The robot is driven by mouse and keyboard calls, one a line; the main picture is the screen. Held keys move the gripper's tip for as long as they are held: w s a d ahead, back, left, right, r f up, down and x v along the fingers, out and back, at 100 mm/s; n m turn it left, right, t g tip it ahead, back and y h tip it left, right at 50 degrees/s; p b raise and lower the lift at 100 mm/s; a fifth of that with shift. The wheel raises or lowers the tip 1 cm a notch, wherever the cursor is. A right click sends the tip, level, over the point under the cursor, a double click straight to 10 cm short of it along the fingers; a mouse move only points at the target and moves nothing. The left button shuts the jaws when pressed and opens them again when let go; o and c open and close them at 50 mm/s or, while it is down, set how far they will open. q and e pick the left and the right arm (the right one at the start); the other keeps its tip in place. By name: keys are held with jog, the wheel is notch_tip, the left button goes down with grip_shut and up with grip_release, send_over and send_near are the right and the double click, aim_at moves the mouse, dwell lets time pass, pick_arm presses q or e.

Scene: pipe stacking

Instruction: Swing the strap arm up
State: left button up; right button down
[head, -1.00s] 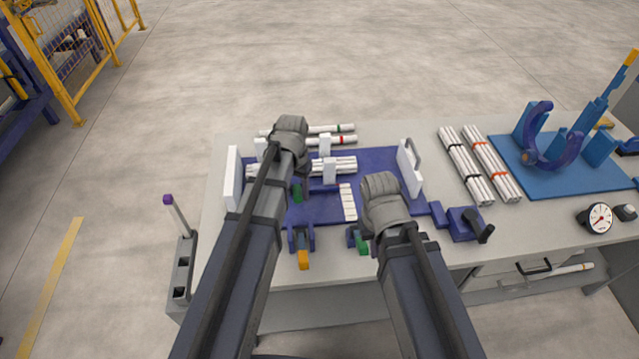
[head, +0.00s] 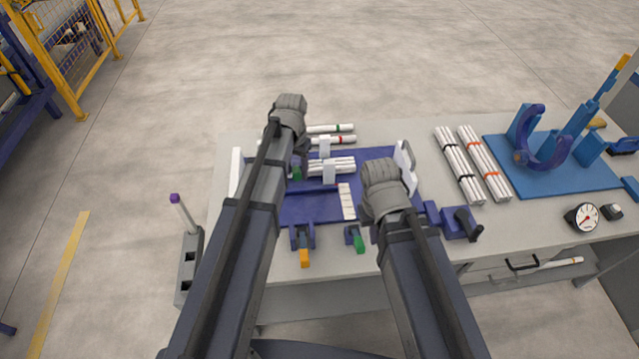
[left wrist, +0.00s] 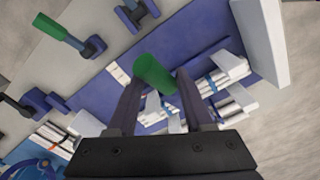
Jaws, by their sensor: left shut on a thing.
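My left gripper (left wrist: 160,100) is shut on a green handle (left wrist: 152,70) in the left wrist view. I take this to be the strap arm's grip. The handle also shows in the head view (head: 297,173), beside my left wrist and above the blue board (head: 290,211). The rest of the strap arm is mostly hidden by my arm, so its angle is unclear. White pipes (head: 335,167) lie bundled on the board between white upright posts (head: 329,172). My right gripper (head: 385,200) hangs over the board's right side, with its fingers hidden.
A clamp with an orange handle (head: 304,257) and one with a green handle (head: 359,242) stand at the front edge. A blue crank unit (head: 458,223) is at the right. Strapped pipe bundles (head: 460,165) and a blue cradle (head: 545,155) lie farther right.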

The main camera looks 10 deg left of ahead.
pick_arm(q)
jog(key=shift+w+r, duration=0.15)
jog(key=shift+r, duration=0.3)
pick_arm(e)
jog(key=shift+r, duration=0.4)
